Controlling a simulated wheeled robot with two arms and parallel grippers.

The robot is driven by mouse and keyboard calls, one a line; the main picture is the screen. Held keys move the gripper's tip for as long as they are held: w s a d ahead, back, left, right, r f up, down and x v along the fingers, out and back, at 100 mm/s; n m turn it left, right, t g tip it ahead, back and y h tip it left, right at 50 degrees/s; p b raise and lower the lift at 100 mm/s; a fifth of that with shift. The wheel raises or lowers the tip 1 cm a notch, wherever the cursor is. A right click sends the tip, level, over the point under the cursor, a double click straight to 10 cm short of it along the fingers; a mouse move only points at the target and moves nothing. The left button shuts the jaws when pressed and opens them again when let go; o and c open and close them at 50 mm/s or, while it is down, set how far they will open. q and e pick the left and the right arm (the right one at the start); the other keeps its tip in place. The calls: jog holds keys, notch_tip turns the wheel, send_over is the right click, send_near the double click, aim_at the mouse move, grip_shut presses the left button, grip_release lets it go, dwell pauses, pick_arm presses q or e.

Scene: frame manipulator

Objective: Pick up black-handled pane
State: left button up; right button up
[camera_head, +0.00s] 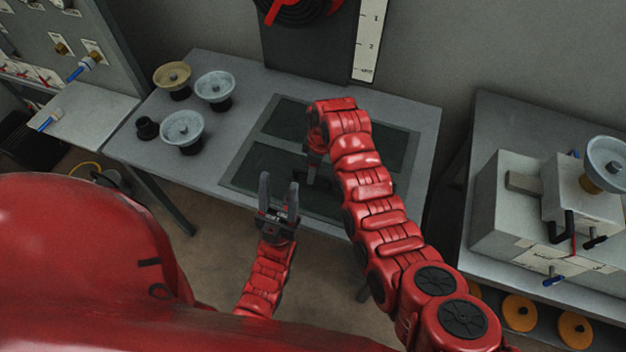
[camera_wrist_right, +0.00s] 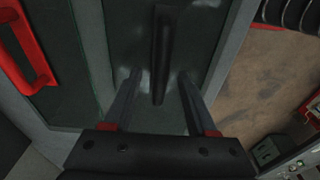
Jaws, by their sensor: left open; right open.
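In the right wrist view, a black bar handle (camera_wrist_right: 161,40) stands on a dark glassy pane (camera_wrist_right: 205,35). My right gripper (camera_wrist_right: 159,76) is open, with one finger on each side of the handle's near end. I cannot tell whether the fingers touch the pane. In the head view, the grey frame with dark panes (camera_head: 262,166) lies on the table, and my right arm covers its middle and the black handle.
A red handle (camera_wrist_right: 30,60) stands on a neighbouring pane, left in the wrist view. Several round knobs, one a pale wheel (camera_head: 183,130), stand on the table's left part. A side bench (camera_head: 540,281) holding a grey box (camera_head: 500,222) stands at right.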

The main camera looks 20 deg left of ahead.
jog(key=shift+a+f+p, duration=0.15)
jog(key=shift+f+p, duration=0.05)
jog(key=shift+f, duration=0.55)
jog(key=shift+a+f+p, duration=0.1)
jog(key=shift+f+p, duration=0.05)
jog(key=shift+f, duration=0.6)
grip_shut()
jog(key=shift+r, duration=0.1)
